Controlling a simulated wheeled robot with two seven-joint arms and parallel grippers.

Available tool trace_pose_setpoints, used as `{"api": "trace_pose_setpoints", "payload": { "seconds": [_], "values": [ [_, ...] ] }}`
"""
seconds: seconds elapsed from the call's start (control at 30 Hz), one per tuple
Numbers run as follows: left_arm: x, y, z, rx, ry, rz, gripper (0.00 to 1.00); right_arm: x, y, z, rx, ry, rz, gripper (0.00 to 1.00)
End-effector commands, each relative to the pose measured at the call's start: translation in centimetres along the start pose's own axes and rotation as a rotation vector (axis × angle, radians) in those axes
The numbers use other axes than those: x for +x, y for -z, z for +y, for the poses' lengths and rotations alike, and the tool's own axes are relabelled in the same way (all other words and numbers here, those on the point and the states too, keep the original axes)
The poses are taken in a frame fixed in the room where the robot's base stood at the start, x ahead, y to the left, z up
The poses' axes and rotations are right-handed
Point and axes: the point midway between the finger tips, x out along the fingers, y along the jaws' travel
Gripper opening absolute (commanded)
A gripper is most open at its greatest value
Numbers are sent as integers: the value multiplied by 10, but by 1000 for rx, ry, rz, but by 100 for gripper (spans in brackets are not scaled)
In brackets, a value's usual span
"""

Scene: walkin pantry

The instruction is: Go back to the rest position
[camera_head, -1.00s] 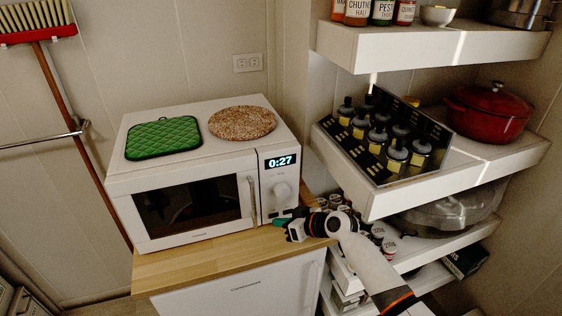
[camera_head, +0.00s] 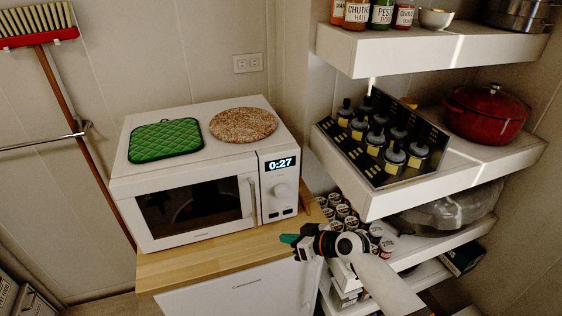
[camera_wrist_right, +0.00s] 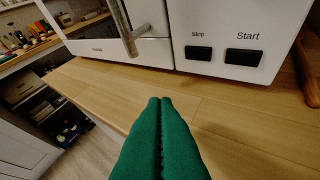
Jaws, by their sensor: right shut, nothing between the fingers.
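My right gripper (camera_head: 289,239) has green fingers and hovers at the front right of the wooden counter, just in front of the microwave (camera_head: 190,213). In the right wrist view its two green fingertips (camera_wrist_right: 160,103) are pressed together with nothing between them. They point toward the microwave's front, below the handle (camera_wrist_right: 129,38) and the Stop (camera_wrist_right: 198,53) and Start (camera_wrist_right: 245,57) buttons, and are apart from it. The microwave door is closed and its display (camera_head: 281,164) reads 0:27. My left gripper is not in view.
A green quilted pad (camera_head: 165,140) and a round cork-like mat (camera_head: 243,125) lie on the microwave. White shelves (camera_head: 440,185) with a bottle rack (camera_head: 385,140), a red pot (camera_head: 488,112) and several small jars (camera_head: 345,215) stand close right of my arm. The counter front (camera_head: 215,265) is clear.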

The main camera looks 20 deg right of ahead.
Motion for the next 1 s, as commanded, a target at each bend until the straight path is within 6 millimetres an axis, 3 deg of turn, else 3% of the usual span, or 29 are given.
{"api": "trace_pose_setpoints", "payload": {
  "seconds": [0.37, 0.47, 0.53, 0.7, 0.8, 1.0],
  "values": [
    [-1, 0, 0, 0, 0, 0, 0, -2, 3, 4, 0, -3, 4, 0],
    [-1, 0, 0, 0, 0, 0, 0, -6, 18, 21, -7, -16, 46, 0],
    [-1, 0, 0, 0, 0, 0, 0, -14, 39, 45, -17, -28, 113, 0],
    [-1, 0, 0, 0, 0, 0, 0, -61, 99, 104, -19, 20, 339, 0],
    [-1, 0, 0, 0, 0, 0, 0, -90, 119, 120, 2, 86, 435, 0],
    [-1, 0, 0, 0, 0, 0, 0, -141, 140, 135, 55, 220, 562, 0]
  ]
}}
